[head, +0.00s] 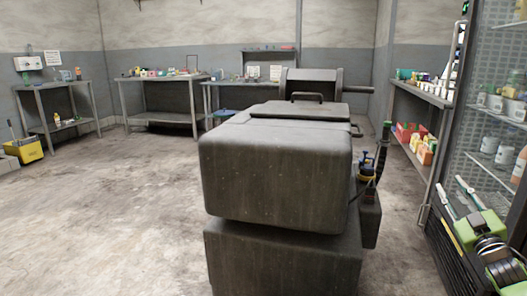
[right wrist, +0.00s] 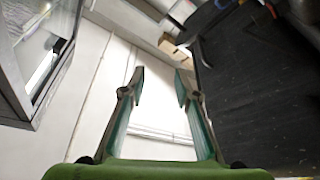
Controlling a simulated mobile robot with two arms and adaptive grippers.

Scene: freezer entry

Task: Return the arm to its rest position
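My right gripper (head: 453,188) is at the lower right of the head view, in front of the glass-doored cabinet (head: 482,110). Its two fingers point up and away and stand apart with nothing between them. In the right wrist view the same gripper (right wrist: 160,76) shows two spread fingers and an empty gap, with a pale wall or ceiling beyond. A green part of my right arm (head: 485,232) shows behind the fingers. My left gripper is not in view in either picture.
A large dark metal machine (head: 275,170) stands in the middle. A shelf with boxes and bottles (head: 424,94) runs along the right wall. Steel tables (head: 160,110) line the back wall. A yellow bucket (head: 28,149) is at far left. The left floor is open.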

